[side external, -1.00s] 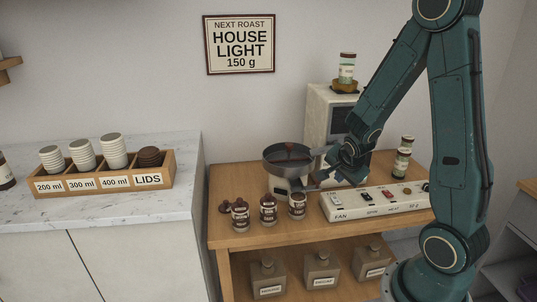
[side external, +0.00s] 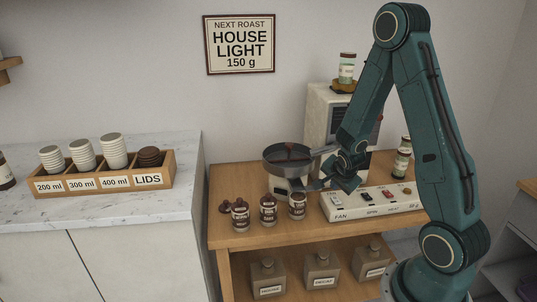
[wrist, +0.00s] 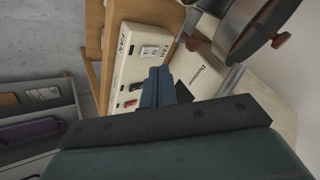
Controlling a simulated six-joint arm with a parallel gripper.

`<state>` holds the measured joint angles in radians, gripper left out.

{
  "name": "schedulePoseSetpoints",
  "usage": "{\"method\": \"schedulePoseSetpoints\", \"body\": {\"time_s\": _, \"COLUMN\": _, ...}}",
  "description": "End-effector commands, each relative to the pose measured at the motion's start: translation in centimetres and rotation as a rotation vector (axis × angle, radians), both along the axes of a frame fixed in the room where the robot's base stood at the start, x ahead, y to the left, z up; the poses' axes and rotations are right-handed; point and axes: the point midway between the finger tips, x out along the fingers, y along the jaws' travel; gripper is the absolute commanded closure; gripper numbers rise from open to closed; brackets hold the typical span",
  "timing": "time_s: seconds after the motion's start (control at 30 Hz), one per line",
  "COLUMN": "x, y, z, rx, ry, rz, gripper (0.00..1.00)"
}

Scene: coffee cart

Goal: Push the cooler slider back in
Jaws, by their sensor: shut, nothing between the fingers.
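The cooler (side external: 288,158) is a round dark pan with a stirrer, standing on a pale base on the wooden cart. Its metal wall (wrist: 247,30) shows at the upper right of the wrist view. Two brown knobs show there, one beside the pan (wrist: 281,40) and one lower on the left (wrist: 192,43); I cannot tell which belongs to the slider. My gripper (side external: 327,184) is to the right of the cooler base, just above the switch panel's back edge. Its fingers (wrist: 157,76) are shut and empty.
The white switch panel (side external: 340,211) lies in front of my gripper. Three labelled jars (side external: 268,209) stand in front of the cooler. The roaster (side external: 318,110) stands behind it. A labelled jar (side external: 402,158) stands at the right.

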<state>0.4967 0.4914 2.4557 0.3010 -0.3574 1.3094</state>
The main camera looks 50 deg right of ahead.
Motion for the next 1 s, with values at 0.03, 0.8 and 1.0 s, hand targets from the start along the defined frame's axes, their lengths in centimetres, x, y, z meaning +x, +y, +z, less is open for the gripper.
{"method": "schedulePoseSetpoints", "body": {"time_s": 0.03, "x": 0.1, "y": -0.3, "z": -0.5, "rx": 0.002, "ry": 0.003, "rz": -0.002, "gripper": 1.0}}
{"method": "schedulePoseSetpoints", "body": {"time_s": 0.8, "x": 4.7, "y": -2.7, "z": -2.7, "rx": 0.0, "ry": 0.0, "rz": -0.001, "gripper": 1.0}}
{"method": "schedulePoseSetpoints", "body": {"time_s": 1.0, "x": 4.7, "y": -2.7, "z": -2.7, "rx": 0.0, "ry": 0.0, "rz": -0.001, "gripper": 1.0}}
